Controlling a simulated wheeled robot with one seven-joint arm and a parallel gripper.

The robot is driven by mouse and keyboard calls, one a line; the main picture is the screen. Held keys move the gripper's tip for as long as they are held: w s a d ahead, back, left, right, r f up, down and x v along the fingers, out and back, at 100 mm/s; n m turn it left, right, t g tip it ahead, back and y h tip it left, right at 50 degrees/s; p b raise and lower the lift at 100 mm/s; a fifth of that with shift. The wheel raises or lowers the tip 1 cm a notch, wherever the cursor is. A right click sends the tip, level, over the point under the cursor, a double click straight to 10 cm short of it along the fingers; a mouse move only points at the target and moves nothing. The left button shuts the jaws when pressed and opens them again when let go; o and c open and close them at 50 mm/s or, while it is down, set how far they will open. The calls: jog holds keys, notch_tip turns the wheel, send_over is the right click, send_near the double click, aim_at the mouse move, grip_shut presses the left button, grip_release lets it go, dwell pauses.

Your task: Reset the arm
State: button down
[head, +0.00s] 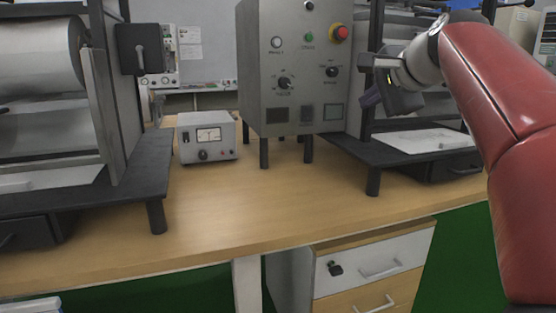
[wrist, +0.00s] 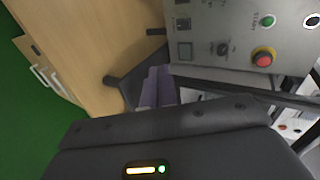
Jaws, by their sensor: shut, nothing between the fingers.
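My gripper (head: 371,97) is at the end of my red arm, at the right of the head view. It is raised above the desk, in front of the right-hand machine and to the right of the grey control box (head: 290,65). In the wrist view the two purple-grey fingers of my gripper (wrist: 157,72) lie side by side, closed, with nothing held. The control box also shows at the top right of the wrist view (wrist: 232,50). It carries a red emergency button (head: 339,33), a green button and several knobs.
A small grey meter box (head: 207,137) stands on the wooden desk (head: 240,205). A roller machine (head: 45,70) on a dark stand is at the left, another stand (head: 400,150) at the right. A drawer unit (head: 375,265) is below. The desk's front middle is clear.

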jog(key=s+a+f+n+g+h, duration=0.1)
jog(key=s+f+n, duration=0.6)
jog(key=s+f, duration=0.7)
jog(key=s+a+f+n+g+h, duration=0.1)
jog(key=s+f+n+g, duration=0.4)
jog(key=s+f, duration=0.9)
notch_tip(320, 180, down, 7)
jog(key=shift+s+a+r+n+h, duration=0.15)
jog(key=shift+s+a+n+h, duration=0.15)
jog(key=shift+n+h, duration=0.6)
